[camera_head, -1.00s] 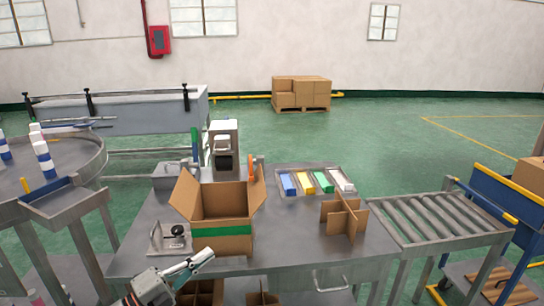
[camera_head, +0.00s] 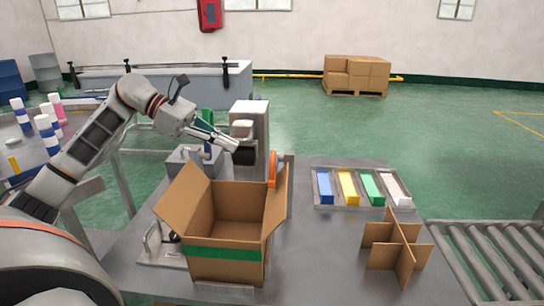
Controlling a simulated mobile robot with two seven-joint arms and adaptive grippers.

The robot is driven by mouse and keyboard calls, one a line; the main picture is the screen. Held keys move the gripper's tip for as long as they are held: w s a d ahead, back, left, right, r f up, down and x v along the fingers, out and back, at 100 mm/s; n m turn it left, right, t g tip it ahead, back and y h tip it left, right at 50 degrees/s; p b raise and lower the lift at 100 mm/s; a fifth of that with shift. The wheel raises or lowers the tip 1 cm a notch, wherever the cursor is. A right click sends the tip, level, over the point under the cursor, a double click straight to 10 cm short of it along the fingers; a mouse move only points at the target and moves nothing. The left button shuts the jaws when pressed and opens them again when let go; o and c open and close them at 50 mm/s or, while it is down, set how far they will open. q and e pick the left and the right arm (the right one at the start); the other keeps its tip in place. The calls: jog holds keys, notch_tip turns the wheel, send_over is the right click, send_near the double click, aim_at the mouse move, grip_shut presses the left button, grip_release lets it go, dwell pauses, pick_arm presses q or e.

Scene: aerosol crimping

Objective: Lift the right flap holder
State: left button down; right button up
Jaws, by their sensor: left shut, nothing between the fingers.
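An open cardboard box (camera_head: 225,266) with a green band stands on the metal table, its side flaps spread up and outward. At its right flap an orange upright piece (camera_head: 272,168) stands beside a grey post (camera_head: 288,182); I take this as the right flap holder, its lower part hidden by the flap. My left gripper (camera_head: 232,144) is shut and empty, above and behind the box, left of the orange piece and apart from it. Its tips overlap the grey device with a dark front (camera_head: 250,120) in the picture; contact cannot be told. My right gripper is out of view.
A tray (camera_head: 345,208) with blue, yellow, green and white blocks lies right of the box. A cardboard divider (camera_head: 395,246) stands in front of it. A metal fixture (camera_head: 160,252) sits left of the box. A roller conveyor (camera_head: 495,262) adjoins the right side.

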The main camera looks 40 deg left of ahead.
pick_arm(q)
jog(key=p+x, duration=0.1)
jog(key=x, duration=0.8)
jog(key=shift+d, duration=0.4)
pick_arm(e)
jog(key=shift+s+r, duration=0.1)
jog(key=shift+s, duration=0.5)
pick_arm(q)
jog(key=shift+w+f, duration=0.1)
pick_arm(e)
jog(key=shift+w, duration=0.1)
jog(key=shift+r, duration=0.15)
